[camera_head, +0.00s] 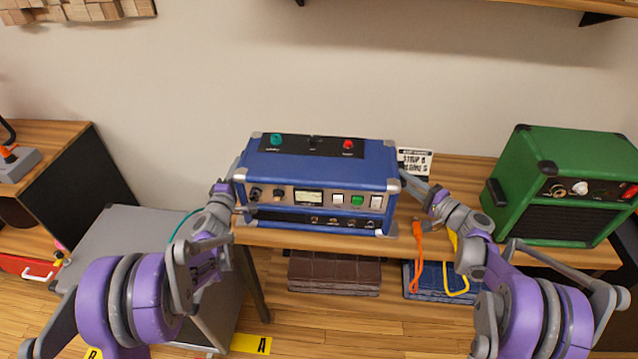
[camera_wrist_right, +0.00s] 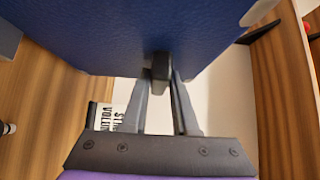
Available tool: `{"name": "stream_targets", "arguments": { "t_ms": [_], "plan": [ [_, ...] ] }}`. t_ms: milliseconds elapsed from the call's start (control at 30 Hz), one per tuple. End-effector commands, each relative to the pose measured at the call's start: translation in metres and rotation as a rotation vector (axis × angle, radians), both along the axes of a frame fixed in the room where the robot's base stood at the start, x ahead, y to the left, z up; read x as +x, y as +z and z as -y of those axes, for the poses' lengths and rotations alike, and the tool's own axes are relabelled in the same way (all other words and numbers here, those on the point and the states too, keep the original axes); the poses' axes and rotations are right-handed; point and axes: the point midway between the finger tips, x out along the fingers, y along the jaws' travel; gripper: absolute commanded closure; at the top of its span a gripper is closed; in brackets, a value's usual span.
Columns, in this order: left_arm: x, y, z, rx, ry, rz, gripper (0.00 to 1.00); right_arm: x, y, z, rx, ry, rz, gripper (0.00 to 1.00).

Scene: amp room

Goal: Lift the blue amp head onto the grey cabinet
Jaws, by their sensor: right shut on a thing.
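The blue amp head (camera_head: 315,170), with grey corners and a front panel of knobs and switches, is upright at the front of the wooden table. I cannot tell whether its base touches the wood. The grey cabinet (camera_head: 125,225) stands lower, to the left of the table. My right gripper (camera_head: 408,180) is at the amp's right side; in the right wrist view (camera_wrist_right: 162,80) its fingers are shut on a dark handle on the blue side (camera_wrist_right: 130,35). My left gripper (camera_head: 236,180) is at the amp's left side, its fingertips mostly hidden.
A green amp (camera_head: 560,190) stands on the table's right part. A small printed sign (camera_head: 414,162) is behind the blue amp. Orange and yellow cables (camera_head: 418,255) hang at the table's front. Brown (camera_head: 333,272) and blue stacks lie below. The cabinet's top looks clear.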

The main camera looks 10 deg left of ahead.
Motion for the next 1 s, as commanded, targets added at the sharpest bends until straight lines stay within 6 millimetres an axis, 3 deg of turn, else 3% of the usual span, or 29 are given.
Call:
{"name": "stream_targets", "arguments": {
  "t_ms": [567,1000],
  "plan": [
    [0.000,0.005,0.000,-0.001,-0.001,0.002,1.00,0.000,0.005,0.000,0.004,-0.001,0.002,1.00],
    [0.005,0.040,0.000,-0.001,-0.001,0.013,1.00,0.005,0.041,0.000,0.003,-0.001,0.013,1.00]
  ]
}}
